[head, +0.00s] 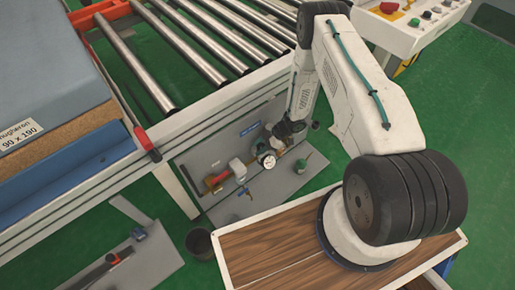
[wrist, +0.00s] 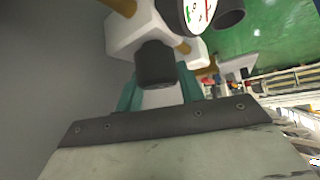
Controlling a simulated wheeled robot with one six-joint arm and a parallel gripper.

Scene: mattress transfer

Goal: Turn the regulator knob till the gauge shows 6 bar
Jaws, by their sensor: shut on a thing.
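The regulator is on the grey panel below the roller conveyor in the head view. Its round white gauge (head: 266,158) faces up toward me; the needle is too small to read. In the wrist view the gauge (wrist: 197,14) is cut off by the top edge, with red and green marks showing but no clear reading. The black knob (wrist: 155,62) sticks out of the white regulator body (wrist: 125,30). My gripper (wrist: 157,84) is shut on the knob, with a teal finger on each side. In the head view my gripper (head: 283,138) is partly hidden beside the gauge.
Orange-brown and white fittings (head: 237,170) sit left of the gauge on the panel (head: 205,158). The conveyor rollers (head: 205,45) and frame lie above. A blue-grey mattress (head: 45,65) lies at the left; a control box (head: 415,22) is top right.

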